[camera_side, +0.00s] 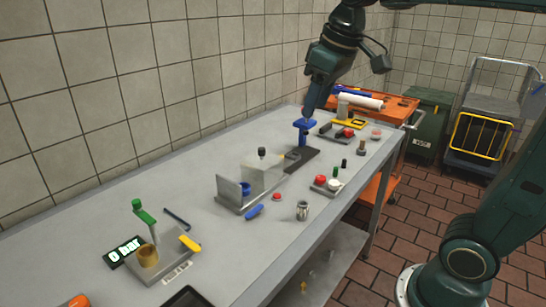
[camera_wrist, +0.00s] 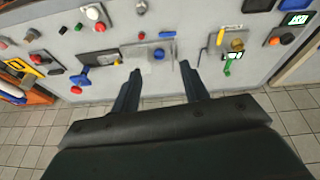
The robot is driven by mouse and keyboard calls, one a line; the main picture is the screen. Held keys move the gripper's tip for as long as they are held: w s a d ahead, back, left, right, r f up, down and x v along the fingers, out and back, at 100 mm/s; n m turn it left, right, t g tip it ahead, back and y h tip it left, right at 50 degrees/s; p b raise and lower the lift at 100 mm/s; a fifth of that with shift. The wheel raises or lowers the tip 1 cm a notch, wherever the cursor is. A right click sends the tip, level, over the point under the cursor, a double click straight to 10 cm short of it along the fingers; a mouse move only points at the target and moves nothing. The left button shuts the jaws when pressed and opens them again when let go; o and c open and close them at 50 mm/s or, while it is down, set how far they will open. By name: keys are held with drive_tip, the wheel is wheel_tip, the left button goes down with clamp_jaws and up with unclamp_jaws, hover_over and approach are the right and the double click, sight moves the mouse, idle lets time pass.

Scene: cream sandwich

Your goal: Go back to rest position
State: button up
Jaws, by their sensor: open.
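My gripper (camera_wrist: 160,69) is open in the wrist view. The fingers themselves are not clear in the side view.
A metal cup (camera_side: 302,210) is near the front edge. An orange cart (camera_side: 385,108) and a green bin (camera_side: 427,122) stand beyond.

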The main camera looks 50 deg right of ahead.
drive_tip(key=s+a+f+t, duration=0.1)
drive_tip(key=s+f, duration=0.3)
drive_tip(key=s, duration=0.3)
drive_tip(key=s+a+f+m, duration=0.1)
drive_tip(key=s+a+f, duration=0.1)
drive_tip(key=s+f, duration=0.2)
drive_tip(key=s, duration=0.3)
drive_tip(key=shift+s+f+t, duration=0.15)
drive_tip(key=shift+f+t, duration=0.2)
drive_tip(key=shift+t, duration=0.05)
